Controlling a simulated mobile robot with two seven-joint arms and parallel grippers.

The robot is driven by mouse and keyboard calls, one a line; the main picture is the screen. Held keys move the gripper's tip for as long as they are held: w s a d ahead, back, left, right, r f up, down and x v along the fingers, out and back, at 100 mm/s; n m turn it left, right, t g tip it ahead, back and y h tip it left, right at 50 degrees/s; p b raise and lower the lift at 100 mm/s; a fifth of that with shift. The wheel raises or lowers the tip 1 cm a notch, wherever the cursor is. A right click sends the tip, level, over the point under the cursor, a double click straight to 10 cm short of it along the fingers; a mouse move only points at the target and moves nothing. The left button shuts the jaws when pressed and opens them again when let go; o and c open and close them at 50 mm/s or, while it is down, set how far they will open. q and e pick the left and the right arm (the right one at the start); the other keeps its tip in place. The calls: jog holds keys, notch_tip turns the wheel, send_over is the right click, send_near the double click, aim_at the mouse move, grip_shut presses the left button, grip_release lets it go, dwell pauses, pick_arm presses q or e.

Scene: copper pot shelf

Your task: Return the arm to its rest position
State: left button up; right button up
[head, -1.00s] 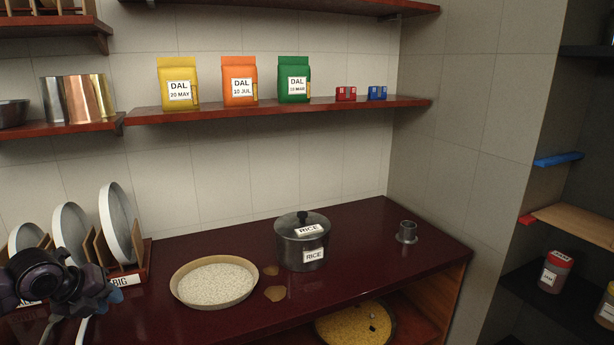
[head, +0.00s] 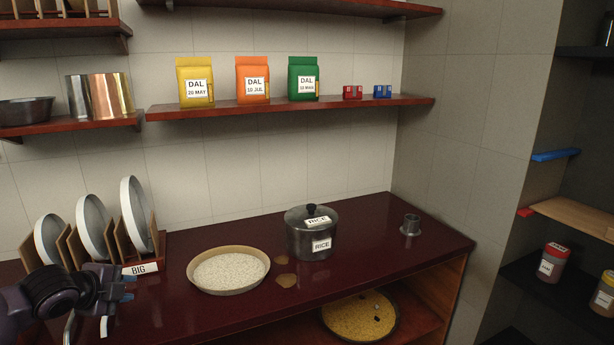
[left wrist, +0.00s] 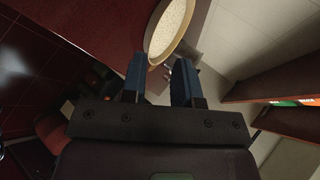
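My left gripper (head: 104,298) is at the lower left of the head view, above the front left of the dark red counter (head: 330,278) and in front of the plate rack. In the left wrist view its two blue-black fingers (left wrist: 160,76) stand apart with nothing between them. Beyond them shows a bowl of pale grain (left wrist: 170,28). My right gripper is not in view.
A rack (head: 150,268) marked BIG holds upright plates. A tan bowl of rice (head: 229,272) and a lidded RICE pot (head: 311,240) stand on the counter. A shelf (head: 220,112) with DAL packets hangs above. Right of the pot is mostly clear.

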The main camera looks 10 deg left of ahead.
pick_arm(q)
jog(key=s+d+f+n, duration=0.8)
jog(key=s+d+f, duration=0.1)
jog(key=s+f, duration=0.3)
jog(key=s+d+f+n+y, duration=0.1)
jog(key=s+d+f+n, duration=0.8)
jog(key=s+f, duration=0.4)
jog(key=shift+s+d+t, duration=0.3)
jog(key=shift+s+d, duration=0.1)
jog(key=shift+d, duration=0.1)
